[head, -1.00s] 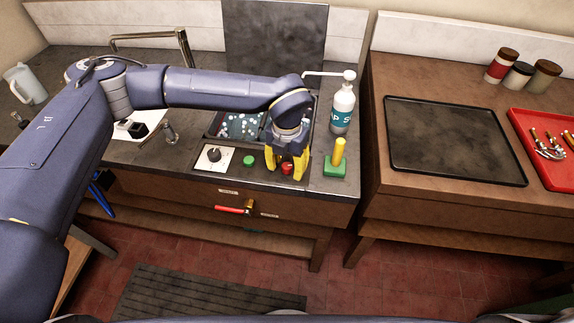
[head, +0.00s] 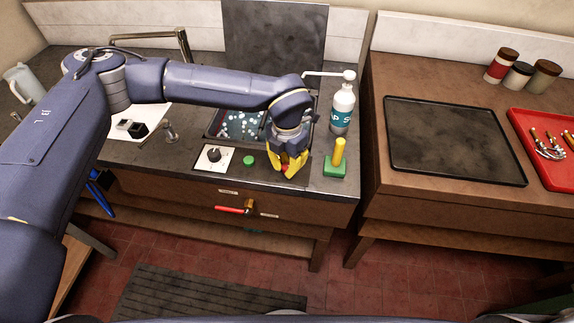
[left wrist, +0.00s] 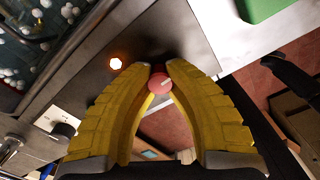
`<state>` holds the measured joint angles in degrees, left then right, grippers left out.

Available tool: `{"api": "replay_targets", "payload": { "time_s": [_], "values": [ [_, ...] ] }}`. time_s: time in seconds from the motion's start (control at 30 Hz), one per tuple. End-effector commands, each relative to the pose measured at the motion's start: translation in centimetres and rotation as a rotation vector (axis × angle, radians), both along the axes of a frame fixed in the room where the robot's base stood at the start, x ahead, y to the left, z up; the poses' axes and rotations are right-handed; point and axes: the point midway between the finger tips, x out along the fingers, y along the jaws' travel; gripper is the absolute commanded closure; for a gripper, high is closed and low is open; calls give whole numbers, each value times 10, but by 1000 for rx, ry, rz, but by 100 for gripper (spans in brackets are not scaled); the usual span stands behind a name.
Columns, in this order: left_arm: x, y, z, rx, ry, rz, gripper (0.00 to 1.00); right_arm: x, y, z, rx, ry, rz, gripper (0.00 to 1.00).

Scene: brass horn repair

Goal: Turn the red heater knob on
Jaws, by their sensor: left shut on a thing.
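The red heater knob (left wrist: 160,83) sits between the yellow fingertips of my left gripper (left wrist: 161,76) in the left wrist view. A pale mark shows on its face. The fingers are shut on it from both sides. In the head view, the left gripper (head: 287,172) is at the front edge of the sink counter, and its fingers mostly hide the knob. A small round lamp (left wrist: 115,63) glows orange-white on the panel near the knob. My right gripper is not in view.
Left of the gripper are a green button (head: 248,160) and a black dial (head: 214,155) on a white plate. A green block with a yellow handle (head: 337,160) stands close on the right, with a white bottle (head: 342,108) behind it. The basin (head: 238,124) lies behind the gripper.

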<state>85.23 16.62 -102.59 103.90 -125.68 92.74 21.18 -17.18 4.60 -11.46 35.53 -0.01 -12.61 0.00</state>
Motion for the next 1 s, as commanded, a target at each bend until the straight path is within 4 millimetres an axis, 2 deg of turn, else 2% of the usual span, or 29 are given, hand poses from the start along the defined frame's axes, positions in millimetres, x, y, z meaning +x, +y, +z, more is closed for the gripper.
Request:
{"api": "replay_targets", "payload": {
  "time_s": [0.17, 0.47, 0.5, 0.73, 1.0],
  "values": [
    [0, 0, 0, 1, 2, -73, 100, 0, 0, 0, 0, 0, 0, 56],
    [-1, 0, 0, 1, 2, -78, 100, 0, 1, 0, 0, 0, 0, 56],
    [-1, 0, 0, 1, 2, -77, 80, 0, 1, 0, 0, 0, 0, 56],
    [0, 0, 0, 0, 1, -77, 53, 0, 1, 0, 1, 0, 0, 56],
    [0, 0, 0, 0, 0, -76, 52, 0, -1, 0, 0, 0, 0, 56]
  ]
}}
